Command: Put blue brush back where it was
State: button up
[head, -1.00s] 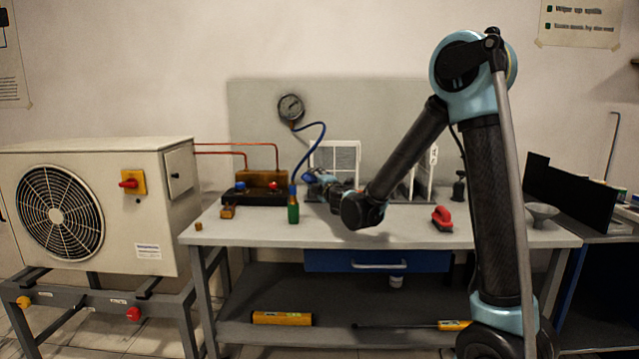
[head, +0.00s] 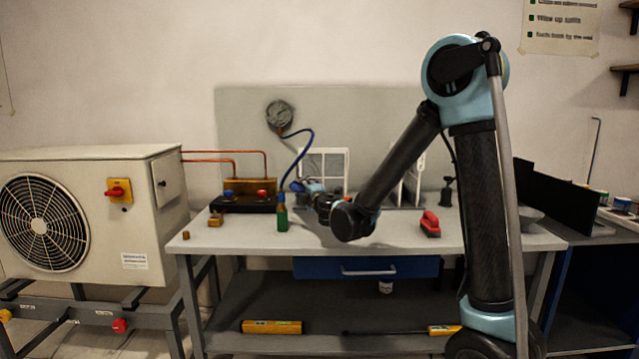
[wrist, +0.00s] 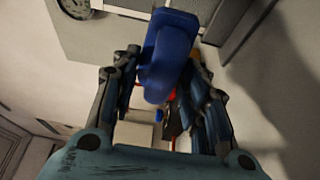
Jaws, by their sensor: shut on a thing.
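A blue thing (wrist: 168,55), likely the blue brush, stands between the fingers of my gripper (wrist: 163,85) in the wrist view. The gripper is shut on it. In the head view my gripper (head: 303,187) is low over the back middle of the workbench (head: 350,243), beside the white frame. The held thing is small there and hard to tell from the gripper. Whether it touches the bench I cannot tell. A red brush (head: 430,223) lies on the bench to the right of my arm.
A green-handled tool (head: 282,216) stands just left of my gripper. A blue hose (head: 296,155) runs up to a round gauge (head: 279,115). A white frame (head: 325,165) stands behind. A black manifold (head: 247,200) is at the left.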

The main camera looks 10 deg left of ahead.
jog(key=w+d+m+h, duration=0.1)
jog(key=w+r+m+h, duration=0.1)
jog(key=w+m+h, duration=0.1)
jog(key=w+d+r+m+h, duration=0.1)
jog(key=w+h, duration=0.1)
jog(key=shift+d+g, duration=0.3)
jog(key=shift+d, duration=0.05)
jog(key=m+g+h, duration=0.1)
jog(key=m, duration=0.1)
jog(key=w+d+m+g+h, duration=0.1)
jog(key=h, duration=0.1)
jog(key=w+d+m+g+h, duration=0.1)
jog(key=m, duration=0.1)
jog(key=shift+d+f+m+h, duration=0.15)
jog(key=shift+m+h, duration=0.15)
jog(key=shift+d+m+g+h, duration=0.35)
jog(key=shift+m+g+h, duration=0.05)
jog(key=shift+m+g, duration=0.55)
jog(key=s+m+g, duration=0.1)
jog(key=s+m, duration=0.1)
jog(key=s, duration=0.1)
jog(key=s+r+m+g+y, duration=0.1)
jog(key=s+m+g, duration=0.1)
jog(key=s+m, duration=0.1)
jog(key=s+d+r+m+g+y, duration=0.1)
jog(key=s+m+g, duration=0.1)
jog(key=s, duration=0.2)
jog(key=shift+d+r+m, duration=0.1)
jog(key=shift+r+m, duration=0.05)
jog(key=shift+m, duration=0.1)
